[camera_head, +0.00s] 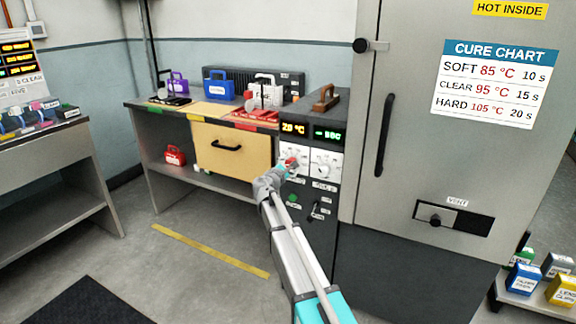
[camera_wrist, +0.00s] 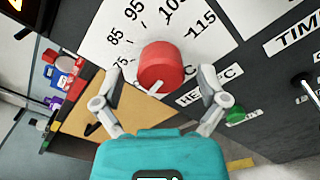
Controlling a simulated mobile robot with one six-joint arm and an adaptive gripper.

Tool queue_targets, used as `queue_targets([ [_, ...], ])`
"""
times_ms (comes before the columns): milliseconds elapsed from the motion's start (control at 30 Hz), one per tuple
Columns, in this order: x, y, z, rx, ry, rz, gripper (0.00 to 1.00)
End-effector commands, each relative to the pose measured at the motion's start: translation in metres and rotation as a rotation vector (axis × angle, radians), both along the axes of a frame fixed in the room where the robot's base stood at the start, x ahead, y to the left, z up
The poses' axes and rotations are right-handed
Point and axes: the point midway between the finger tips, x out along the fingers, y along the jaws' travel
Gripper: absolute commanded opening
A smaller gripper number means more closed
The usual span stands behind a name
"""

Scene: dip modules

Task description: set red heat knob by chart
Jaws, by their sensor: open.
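The red heat knob (camera_wrist: 162,68) sits on a white dial face (camera_wrist: 205,25) marked 85, 95, 105 and 115, with a label reading HEAT °C below it. A pale pointer mark on the knob shows near its lower left edge. My gripper (camera_wrist: 160,85) is open, with one finger on each side of the knob; I cannot tell whether they touch it. In the head view my gripper (camera_head: 280,172) is at the control panel, and the knob (camera_head: 291,161) is partly hidden. The cure chart (camera_head: 494,83) reads soft 85 °C 10 s, clear 95 °C 15 s, hard 105 °C 20 s.
Two displays (camera_head: 311,131) are above the dials, the left reading 20 °C. A second white dial (camera_head: 327,166) is beside the heat dial. A green button (camera_head: 292,199) is below. The oven door handle (camera_head: 385,135) and workbench (camera_head: 160,108) flank the panel.

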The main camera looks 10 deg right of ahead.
Motion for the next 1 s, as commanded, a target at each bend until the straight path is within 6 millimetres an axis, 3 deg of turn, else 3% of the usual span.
queue_targets([
  [500,0.009,-0.007,0.0,0.0,0.0,-0.001,0.92],
  [933,0.009,-0.007,0.0,0.0,-0.001,-0.001,0.12],
  [967,0.01,0.011,0.0,0.0,0.0,0.004,0.1],
  [1000,0.009,0.003,0.0,0.0,-0.001,0.002,0.1],
])
